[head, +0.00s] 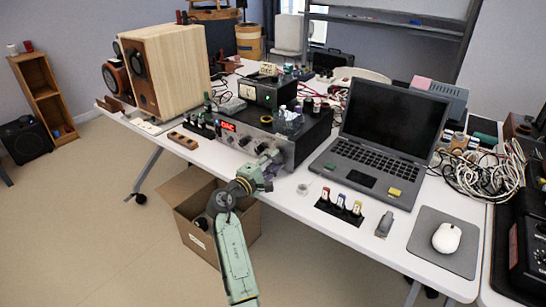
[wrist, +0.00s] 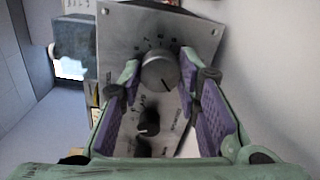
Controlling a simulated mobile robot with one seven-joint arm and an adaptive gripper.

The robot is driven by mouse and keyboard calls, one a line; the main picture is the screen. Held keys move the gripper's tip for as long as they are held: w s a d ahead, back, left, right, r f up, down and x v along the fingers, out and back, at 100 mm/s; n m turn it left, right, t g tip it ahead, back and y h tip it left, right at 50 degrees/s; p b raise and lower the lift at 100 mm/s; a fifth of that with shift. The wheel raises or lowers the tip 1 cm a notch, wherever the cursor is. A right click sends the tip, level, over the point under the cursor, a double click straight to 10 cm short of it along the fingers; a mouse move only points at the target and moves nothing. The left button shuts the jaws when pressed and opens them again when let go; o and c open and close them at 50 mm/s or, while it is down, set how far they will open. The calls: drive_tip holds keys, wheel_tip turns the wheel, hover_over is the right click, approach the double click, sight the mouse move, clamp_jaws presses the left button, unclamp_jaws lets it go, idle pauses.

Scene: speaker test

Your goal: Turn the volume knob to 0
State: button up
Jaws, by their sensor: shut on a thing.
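The silver amplifier (head: 285,146) stands on the table with its knobbed front facing me and a red display lit at its left. In the wrist view its metal faceplate (wrist: 120,40) carries a large grey volume knob (wrist: 160,70) with numerals around its upper side, too blurred to read surely. A dark line on the knob points toward the lower right of the picture. My gripper (wrist: 159,72) is shut on this knob, one finger at each side. It also shows in the head view (head: 270,160) at the amplifier's right front, where it hides the knob.
A smaller black knob (wrist: 148,129) sits between my fingers, below the large one in the wrist view. An open laptop (head: 375,145) is right of the amplifier, and a wooden speaker (head: 175,70) stands left. A cardboard box (head: 190,225) lies under the table edge.

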drive_tip(key=shift+n+p, duration=0.35)
drive_tip(key=shift+n, duration=0.25)
drive_tip(key=o, duration=1.1)
drive_tip(key=shift+o, duration=0.2)
drive_tip(key=shift+s, duration=0.1)
drive_tip(key=v, duration=1.1)
drive_tip(key=shift+s+a, duration=0.25)
drive_tip(key=shift+s, duration=0.05)
drive_tip(key=shift+a, duration=0.1)
